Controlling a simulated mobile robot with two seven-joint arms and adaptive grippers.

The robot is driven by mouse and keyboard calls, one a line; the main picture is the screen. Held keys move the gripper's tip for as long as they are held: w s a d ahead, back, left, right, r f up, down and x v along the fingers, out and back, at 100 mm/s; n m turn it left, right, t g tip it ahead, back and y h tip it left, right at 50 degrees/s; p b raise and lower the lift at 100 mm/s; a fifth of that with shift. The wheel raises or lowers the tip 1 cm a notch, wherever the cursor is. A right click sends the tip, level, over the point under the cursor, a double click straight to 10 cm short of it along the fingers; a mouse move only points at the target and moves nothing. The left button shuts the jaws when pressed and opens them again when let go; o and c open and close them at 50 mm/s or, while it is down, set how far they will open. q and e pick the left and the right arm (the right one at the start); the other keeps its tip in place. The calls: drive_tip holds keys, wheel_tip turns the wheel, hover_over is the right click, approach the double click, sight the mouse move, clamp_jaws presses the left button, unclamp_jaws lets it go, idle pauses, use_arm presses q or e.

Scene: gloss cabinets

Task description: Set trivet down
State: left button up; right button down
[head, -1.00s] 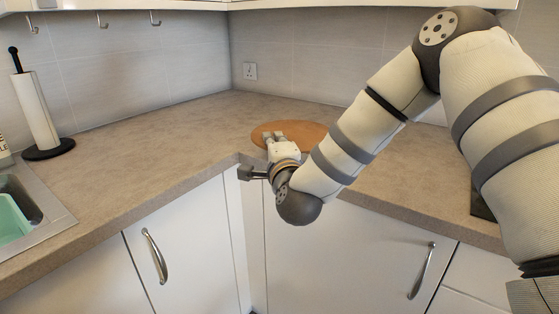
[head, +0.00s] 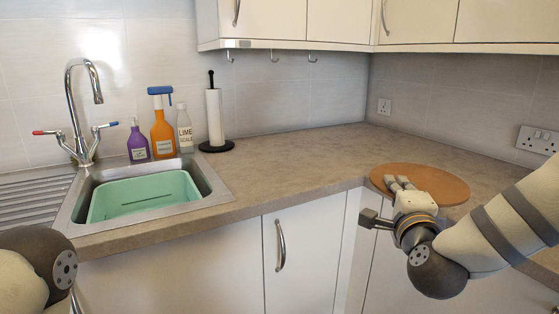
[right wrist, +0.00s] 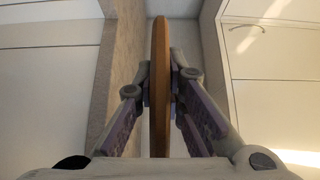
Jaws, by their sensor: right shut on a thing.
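The trivet is a round, flat, orange-brown wooden board (head: 440,182) over the inner corner of the countertop, at the right in the head view. My right gripper (head: 398,183) is shut on its near-left edge. In the right wrist view the trivet (right wrist: 160,95) shows edge-on, pinched between the two fingers of the right gripper (right wrist: 160,85). The trivet looks about level with the counter; I cannot tell whether it touches it. Part of my left arm shows at the lower left of the head view, but its gripper is out of view.
The countertop (head: 300,165) is clear between the sink (head: 215,190) and the trivet. A green basin (head: 145,195) sits in the sink. Several bottles, such as the orange one (head: 162,135), and a paper towel holder (head: 215,118) stand behind. Wall cabinets hang above.

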drive_tip(key=s+a+f+n+y, duration=0.2)
drive_tip(key=s+a+y, duration=0.2)
drive_tip(key=s+a, duration=0.5)
drive_tip(key=shift+s+f+n+t, duration=0.2)
drive_tip(key=shift+n+t, duration=0.1)
drive_tip(key=shift+n, duration=0.1)
